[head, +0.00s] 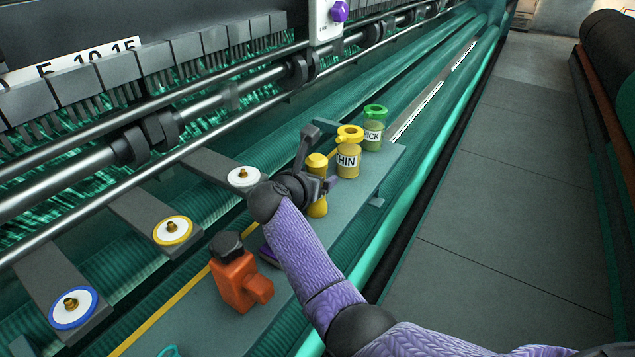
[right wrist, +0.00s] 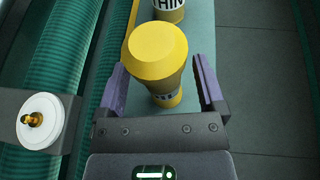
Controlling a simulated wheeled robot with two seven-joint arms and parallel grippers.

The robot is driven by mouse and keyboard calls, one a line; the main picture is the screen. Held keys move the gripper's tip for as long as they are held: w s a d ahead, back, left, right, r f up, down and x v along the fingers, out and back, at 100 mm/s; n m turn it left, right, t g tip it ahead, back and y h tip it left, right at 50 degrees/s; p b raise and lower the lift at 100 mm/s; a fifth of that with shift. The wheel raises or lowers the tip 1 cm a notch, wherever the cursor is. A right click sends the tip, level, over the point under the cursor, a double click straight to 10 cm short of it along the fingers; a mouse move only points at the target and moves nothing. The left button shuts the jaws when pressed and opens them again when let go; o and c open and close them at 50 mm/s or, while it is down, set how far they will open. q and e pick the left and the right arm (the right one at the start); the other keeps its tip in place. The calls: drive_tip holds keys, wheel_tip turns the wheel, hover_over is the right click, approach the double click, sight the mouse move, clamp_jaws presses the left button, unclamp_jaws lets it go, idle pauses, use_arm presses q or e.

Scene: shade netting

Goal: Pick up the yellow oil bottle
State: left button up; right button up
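The yellow oil bottle (head: 317,202) stands upright on the grey-green shelf (head: 365,212), near its right end. In the right wrist view the bottle (right wrist: 155,60) has a wide faceted yellow top, a narrower neck and a dark-marked label partly hidden below. My right gripper (head: 320,160) is at the bottle. Its two purple-lined fingers are spread on either side of it, and a gap shows at the right finger in the right wrist view (right wrist: 162,88). My left gripper is not in view.
Close behind the bottle stand a yellow-lidded THIN jar (head: 348,160) and a green-lidded THICK jar (head: 373,135). An orange dark-capped object (head: 238,280) stands nearer on the shelf. Discs on brackets (head: 172,230) line the left. The floor (head: 520,200) at right is clear.

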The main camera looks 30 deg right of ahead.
drive_tip(key=shift+s+a, duration=0.1)
drive_tip(key=shift+c, duration=1.2)
drive_tip(key=shift+w+d+f, duration=0.1)
drive_tip(key=shift+w+d, duration=0.1)
drive_tip(key=shift+d, duration=0.05)
drive_tip(key=c, duration=0.5)
drive_tip(key=shift+a, duration=0.1)
clamp_jaws()
